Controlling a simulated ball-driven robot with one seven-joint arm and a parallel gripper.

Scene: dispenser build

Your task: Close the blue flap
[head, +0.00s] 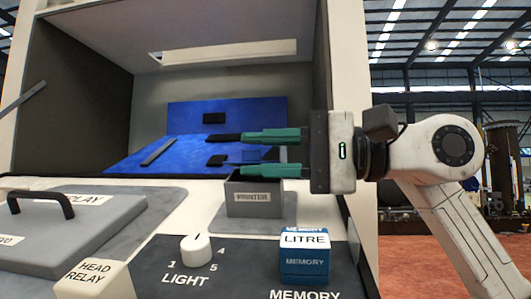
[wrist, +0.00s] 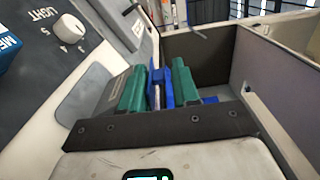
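In the head view, blue panels show inside the large open box. An upright one (head: 245,112) stands at the back and a sloping one (head: 190,148) lies in front of it. Both carry small dark pieces. I cannot tell which panel is the flap. My gripper (head: 243,153) reaches in from the right, its green fingers parted, one above the other, in front of the right part of the blue. In the wrist view, a narrow blue part (wrist: 160,88) shows between the two green fingers (wrist: 158,85). Whether they touch it is hard to tell.
A grey printer-like bin (head: 254,197) stands just below the fingers. In front are a white light knob (head: 196,249), a blue memory block (head: 305,256) and a grey relay lid with a black handle (head: 40,202). A grey bar (head: 158,152) lies on the sloping blue.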

